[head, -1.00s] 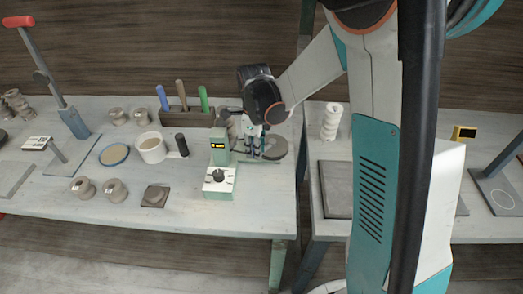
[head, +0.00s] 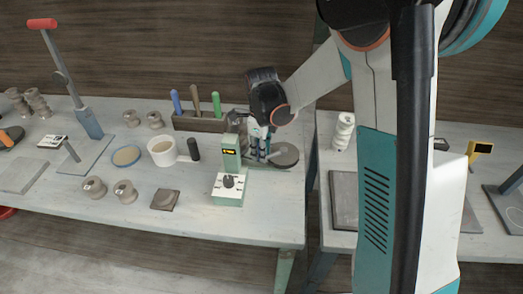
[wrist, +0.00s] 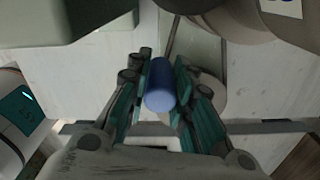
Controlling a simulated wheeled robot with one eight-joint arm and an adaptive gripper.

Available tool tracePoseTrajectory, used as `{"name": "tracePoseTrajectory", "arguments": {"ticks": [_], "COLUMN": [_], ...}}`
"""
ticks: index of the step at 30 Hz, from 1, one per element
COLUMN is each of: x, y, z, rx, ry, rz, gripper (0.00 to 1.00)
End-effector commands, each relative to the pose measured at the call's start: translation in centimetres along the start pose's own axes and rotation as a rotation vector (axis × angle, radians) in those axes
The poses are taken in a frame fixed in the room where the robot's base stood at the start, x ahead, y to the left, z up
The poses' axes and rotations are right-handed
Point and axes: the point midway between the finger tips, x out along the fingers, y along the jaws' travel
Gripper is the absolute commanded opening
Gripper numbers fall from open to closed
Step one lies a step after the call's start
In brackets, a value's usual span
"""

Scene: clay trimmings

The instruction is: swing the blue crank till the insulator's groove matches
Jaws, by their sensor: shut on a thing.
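The blue crank's handle (wrist: 160,88) stands between my gripper's fingers in the wrist view, with pads close on both sides. My gripper (wrist: 160,100) is shut on it. In the head view my gripper (head: 262,152) points down just right of a green post with a lit yellow display (head: 229,152). The handle is mostly hidden there by my fingers. A grey round disc (head: 286,156) lies just right of my gripper. A brownish rounded body (wrist: 228,18) shows at the wrist view's upper right. I cannot make out the insulator's groove.
A control box with a dark knob (head: 229,182) stands in front. A rack of coloured-handled tools (head: 200,123) is behind. A white cup (head: 162,151), clay spools (head: 125,191) and a red-handled lever (head: 42,24) are to the left.

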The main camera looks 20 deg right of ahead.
Motion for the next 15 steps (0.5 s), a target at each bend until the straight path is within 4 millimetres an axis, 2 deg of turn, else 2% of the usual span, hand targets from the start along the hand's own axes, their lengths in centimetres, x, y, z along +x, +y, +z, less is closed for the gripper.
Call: {"name": "tracePoseTrajectory", "arguments": {"ticks": [2,3,5,6,15], "x": [-0.02,-0.02,-0.01,-0.01,-0.05], "y": [0.01,0.01,0.01,0.01,0.01], "z": [0.15,0.15,0.13,0.12,0.03], "rx": [-0.002,-0.002,-0.002,-0.002,-0.001], "ry": [-0.003,-0.003,-0.003,-0.002,-0.001], "rz": [0.0,0.0,0.0,0.0,0.0], "gripper": [0.0,0.26,0.39,0.43,0.43]}}
